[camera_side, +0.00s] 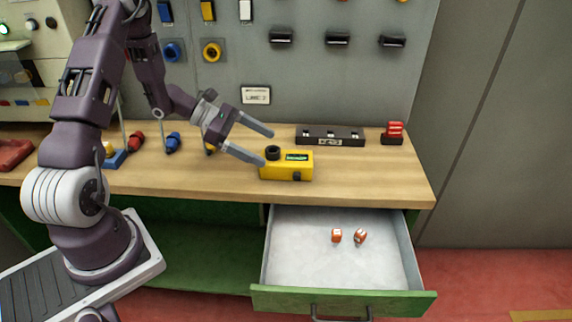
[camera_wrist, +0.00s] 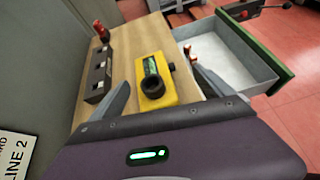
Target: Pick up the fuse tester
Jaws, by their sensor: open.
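The fuse tester is a yellow box (camera_side: 300,170) with a small green display and a black round socket on top. It lies on the wooden bench near its front edge, above the open drawer. In the wrist view the yellow fuse tester (camera_wrist: 160,85) is straight ahead, between my fingers and slightly beyond them. My gripper (camera_side: 268,146) is open and empty, just left of the tester in the side view. One finger is close to the tester's left end; I cannot tell whether it touches. My gripper also shows in the wrist view (camera_wrist: 160,85), fingers spread wide.
An open drawer (camera_side: 290,275) holds two small orange-and-white parts (camera_side: 337,236). Behind the tester stand a black block with sockets (camera_side: 330,136) and a red stacked part (camera_side: 394,132). Red and blue plugs lie left. A grey panel with switches rises behind. Bench right of the tester is clear.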

